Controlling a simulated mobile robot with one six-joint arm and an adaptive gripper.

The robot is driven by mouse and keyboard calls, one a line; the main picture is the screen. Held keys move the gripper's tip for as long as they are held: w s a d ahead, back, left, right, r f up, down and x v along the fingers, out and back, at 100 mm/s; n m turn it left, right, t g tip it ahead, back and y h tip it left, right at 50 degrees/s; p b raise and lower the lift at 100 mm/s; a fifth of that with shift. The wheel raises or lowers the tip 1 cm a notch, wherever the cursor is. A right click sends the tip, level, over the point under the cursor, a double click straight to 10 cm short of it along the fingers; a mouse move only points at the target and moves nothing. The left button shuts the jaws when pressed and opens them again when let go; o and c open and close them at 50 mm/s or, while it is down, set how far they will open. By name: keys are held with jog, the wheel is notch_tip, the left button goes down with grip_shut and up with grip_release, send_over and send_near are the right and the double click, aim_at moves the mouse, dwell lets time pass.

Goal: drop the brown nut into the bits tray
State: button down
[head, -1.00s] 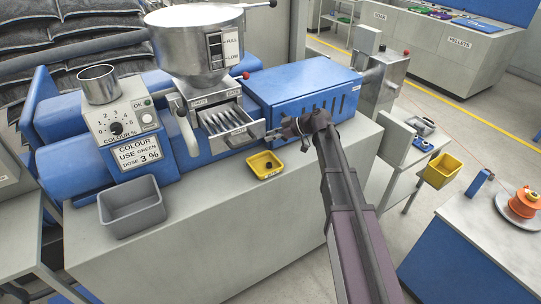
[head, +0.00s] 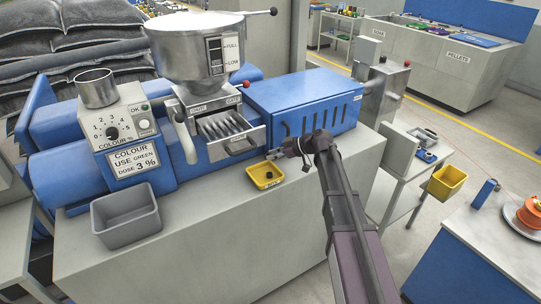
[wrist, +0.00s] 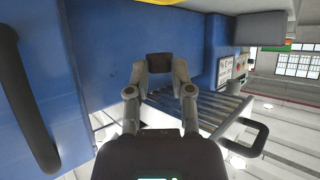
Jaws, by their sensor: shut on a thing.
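My gripper (wrist: 160,72) is shut on the brown nut (wrist: 159,66), which shows as a dark brown block between the fingertips in the wrist view. In the head view my gripper (head: 277,154) is just above and behind the small yellow tray, apart from it; the nut is too small there to make out clearly. The yellow tray (head: 256,181), which looks like the bits tray, sits on the grey counter below the blue machine. It has a small label on its front, too small to read, and a dark small thing (head: 269,176) inside.
An open metal drawer with a grid (head: 238,147) juts out left of my gripper. The blue machine cover (head: 300,97) stands behind. A grey bin (head: 127,226) is at the counter's left, and another yellow bin (head: 446,181) hangs at the right-hand side table.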

jog(key=shift+f+b, duration=2.85)
jog(key=shift+f, duration=0.05)
jog(key=shift+c, duration=2.1)
grip_release()
